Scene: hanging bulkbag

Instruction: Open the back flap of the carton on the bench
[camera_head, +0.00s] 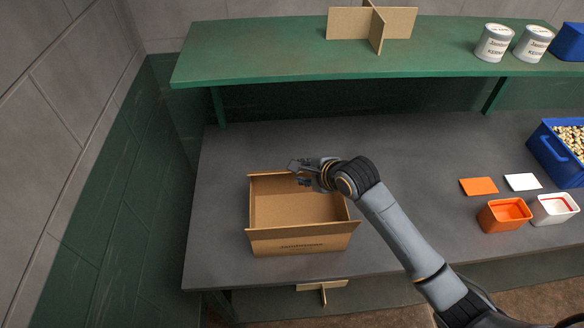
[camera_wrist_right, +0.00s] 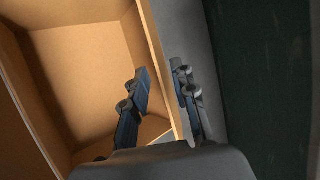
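The open-topped brown carton (camera_head: 300,240) stands on the grey bench, with its bare inside showing. Its front flap (camera_head: 305,230) is folded outward over the printed front. Its back edge (camera_head: 268,174) faces the shelf, and my right gripper (camera_head: 296,170) is at the right part of that edge. In the right wrist view, the right gripper (camera_wrist_right: 163,75) straddles a thin upright carton panel (camera_wrist_right: 160,60), one finger inside the carton and one outside. Its fingers stand apart with small gaps to the panel. My left gripper is not in view.
A green shelf (camera_head: 270,50) overhangs the back of the bench. On the bench (camera_head: 400,150) at right are an orange tub (camera_head: 503,215), a white tub (camera_head: 553,208), flat cards and a blue bin (camera_head: 550,150). The bench left of the carton is clear.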

